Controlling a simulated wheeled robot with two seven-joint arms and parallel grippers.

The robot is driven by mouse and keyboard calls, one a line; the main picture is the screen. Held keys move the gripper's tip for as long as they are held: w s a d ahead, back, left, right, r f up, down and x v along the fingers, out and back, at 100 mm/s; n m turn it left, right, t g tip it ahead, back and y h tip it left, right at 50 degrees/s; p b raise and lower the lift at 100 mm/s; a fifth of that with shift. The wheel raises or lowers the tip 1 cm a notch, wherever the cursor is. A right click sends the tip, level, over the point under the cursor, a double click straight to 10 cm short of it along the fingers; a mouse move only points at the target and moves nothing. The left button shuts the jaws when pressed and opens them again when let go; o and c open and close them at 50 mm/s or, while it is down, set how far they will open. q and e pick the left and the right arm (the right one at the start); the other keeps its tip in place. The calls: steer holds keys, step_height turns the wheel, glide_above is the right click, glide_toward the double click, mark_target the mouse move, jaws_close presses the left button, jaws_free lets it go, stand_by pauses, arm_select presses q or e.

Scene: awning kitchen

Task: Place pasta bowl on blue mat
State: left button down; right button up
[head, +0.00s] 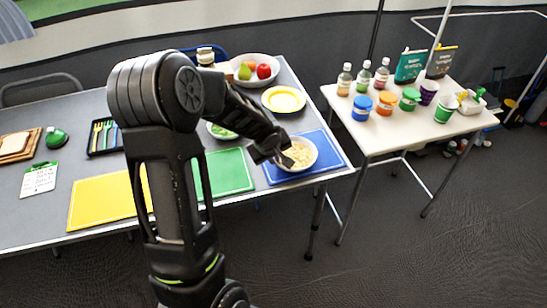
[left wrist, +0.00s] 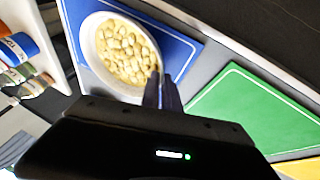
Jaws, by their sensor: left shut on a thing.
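The pasta bowl (head: 299,163) is white with pale yellow pasta in it. In the head view it is over the blue mat (head: 322,147) at the right end of the grey table; I cannot tell whether it rests on the mat or hangs just above it. My left gripper (head: 284,158) is shut on the bowl's left rim. The left wrist view also shows the bowl (left wrist: 91,52) over the blue mat (left wrist: 180,46), with the left fingers (left wrist: 162,95) at its rim. My right gripper is not in view.
The green mat (head: 222,172) and yellow mat (head: 108,198) lie left of the blue one. A yellow plate (head: 284,99) and a fruit bowl (head: 254,68) stand behind. A white side table (head: 400,130) with jars and bottles stands to the right, across a floor gap.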

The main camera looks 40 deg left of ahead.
arm_select(q)
steer(key=c, duration=1.6)
jaws_free()
steer(key=shift+r, duration=0.35)
steer(key=p+v, duration=0.1)
steer(key=v, duration=1)
steer(key=shift+s+r, duration=0.15)
steer(key=shift+s, duration=0.05)
steer(key=shift+d, duration=0.2)
